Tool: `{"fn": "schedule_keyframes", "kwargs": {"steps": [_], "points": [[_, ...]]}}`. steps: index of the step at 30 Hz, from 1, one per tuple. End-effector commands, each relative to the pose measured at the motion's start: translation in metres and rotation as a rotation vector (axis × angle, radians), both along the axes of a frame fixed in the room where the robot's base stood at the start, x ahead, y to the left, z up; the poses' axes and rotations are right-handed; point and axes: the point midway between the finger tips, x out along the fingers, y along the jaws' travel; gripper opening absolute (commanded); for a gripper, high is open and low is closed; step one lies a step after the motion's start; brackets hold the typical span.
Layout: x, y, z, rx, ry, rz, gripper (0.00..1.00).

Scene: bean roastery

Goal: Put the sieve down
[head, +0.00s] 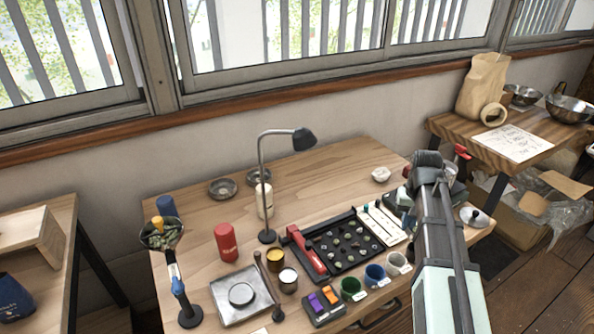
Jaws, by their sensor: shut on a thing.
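My arm comes in from the lower right, and my gripper (450,168) is at its far end over the right side of the wooden table (330,165). The fingers are mostly hidden by the arm. A small greyish, see-through round piece with a red part (462,152) shows just beside the gripper. It looks like part of the sieve held in the shut jaws, but its outline and mesh are too small to make out. Whether it touches anything below cannot be told from this view.
A black sorting tray (340,268), a red can (226,242), a desk lamp (304,139), a metal tray (222,308) and several cups stand on the table. A stand with a bowl of green beans (160,240) is at left. The back middle is mostly clear.

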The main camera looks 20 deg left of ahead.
Motion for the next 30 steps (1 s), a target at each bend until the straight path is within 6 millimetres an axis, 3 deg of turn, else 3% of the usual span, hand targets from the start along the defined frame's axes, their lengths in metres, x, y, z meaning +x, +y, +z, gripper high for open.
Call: {"fn": "schedule_keyframes", "kwargs": {"steps": [8,14,30], "points": [[0.014,0.037,-0.014,-0.001,0.0,0.075,0.0],[0.038,0.076,-0.018,-0.002,-0.001,0.139,0.0],[0.167,0.27,-0.027,-0.005,-0.002,0.465,0.0]]}}
